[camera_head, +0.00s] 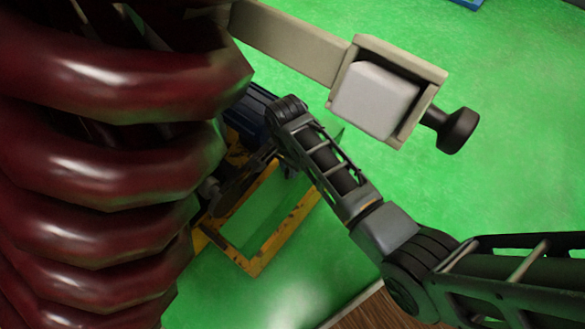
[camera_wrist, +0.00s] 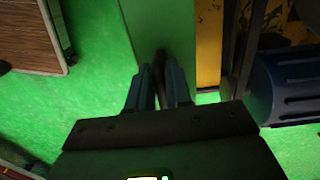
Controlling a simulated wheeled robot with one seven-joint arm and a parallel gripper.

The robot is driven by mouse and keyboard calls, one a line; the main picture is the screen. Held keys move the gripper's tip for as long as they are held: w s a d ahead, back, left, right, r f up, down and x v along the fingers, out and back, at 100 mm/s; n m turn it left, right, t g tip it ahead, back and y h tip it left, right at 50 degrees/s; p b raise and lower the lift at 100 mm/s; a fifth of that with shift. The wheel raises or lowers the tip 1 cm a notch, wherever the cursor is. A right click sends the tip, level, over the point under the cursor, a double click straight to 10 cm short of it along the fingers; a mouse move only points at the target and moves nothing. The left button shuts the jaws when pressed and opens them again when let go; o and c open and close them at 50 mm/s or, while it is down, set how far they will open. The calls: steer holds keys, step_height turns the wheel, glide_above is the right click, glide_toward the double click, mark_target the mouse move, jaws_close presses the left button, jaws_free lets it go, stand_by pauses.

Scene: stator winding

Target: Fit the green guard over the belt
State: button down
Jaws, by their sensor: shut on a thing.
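In the wrist view my gripper (camera_wrist: 161,74) is shut on a dark handle-like bar between its two bluish fingers. The bar joins a flat green panel, which looks like the green guard (camera_wrist: 158,28), beyond the fingertips. The panel stands beside a yellow machine frame (camera_wrist: 208,40). A dark strip right of the frame may be the belt (camera_wrist: 233,45); I cannot tell whether the guard covers any of it. In the head view my arm hides the gripper and most of the guard.
A ribbed blue motor (camera_wrist: 288,88) is close on the right; it also shows in the head view (camera_head: 252,108). The worn yellow frame (camera_head: 268,246) stands on green floor. Large dark red coils (camera_head: 110,170) and a beige clamp (camera_head: 340,85) block part of the head view.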

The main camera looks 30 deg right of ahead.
steer(key=w, duration=0.1)
steer(key=w+a, duration=0.1)
steer(key=shift+w+b, duration=0.3)
steer(key=shift+w, duration=0.05)
steer(key=w+a+b, duration=0.3)
steer(key=w+b, duration=0.2)
steer(key=w, duration=0.4)
steer(key=shift+w, duration=0.25)
stand_by(0.5)
steer(key=shift+s+d+p, duration=0.15)
steer(key=shift+s+p, duration=0.25)
steer(key=shift+p, duration=0.1)
steer(key=shift+f+b, duration=0.75)
steer(key=shift+f, duration=0.55)
stand_by(1.5)
steer(key=c, duration=1)
jaws_free()
steer(key=shift+o, duration=0.2)
steer(key=shift+s+f, duration=0.1)
step_height(320, 180, up, 8)
steer(key=p, duration=0.2)
steer(key=shift+w+p, duration=0.2)
steer(key=shift+p, duration=0.15)
